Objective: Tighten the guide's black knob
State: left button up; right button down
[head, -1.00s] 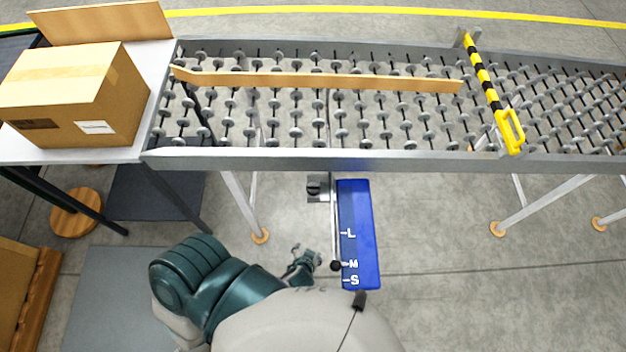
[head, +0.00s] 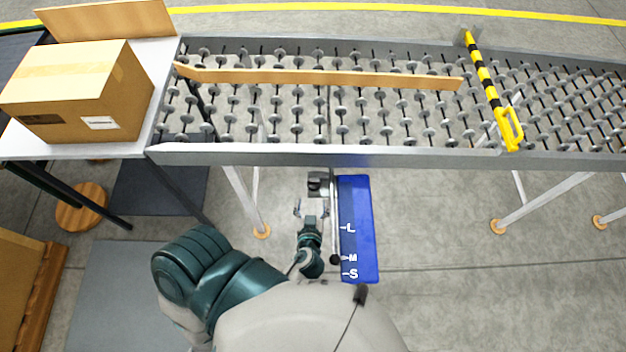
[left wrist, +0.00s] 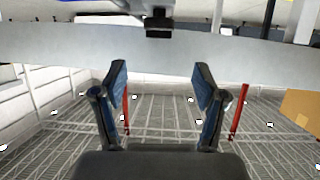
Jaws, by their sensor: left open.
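The wooden guide (head: 320,77) lies across the roller conveyor. A thin rod runs from under it towards me and ends in a black ball (head: 335,259) beside the blue L-M-S scale (head: 358,215). A dark knob (head: 314,184) sits on a small grey bracket below the front rail. In the left wrist view a black knob-like part (left wrist: 158,25) shows at top centre, beyond the fingers. My left gripper (head: 311,207) is open and empty, just short of the bracket, its fingers pointing at it. It also shows in the left wrist view (left wrist: 160,78). My right gripper is out of view.
The conveyor's front rail (head: 420,157) crosses above the gripper. A cardboard box (head: 75,95) sits on the white table at left. A yellow-black striped bar (head: 487,85) crosses the conveyor at right. The floor around the bracket is clear.

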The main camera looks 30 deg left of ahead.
aim_at(314, 183)
pick_arm(q)
jog(key=x, duration=1)
jog(key=shift+w+b, duration=0.25)
jog(key=shift+b, duration=0.15)
jog(key=shift+w+a+f, duration=0.25)
jog(key=shift+w+a, duration=0.1)
jog(key=shift+a, duration=0.05)
jog(key=shift+d, duration=0.2)
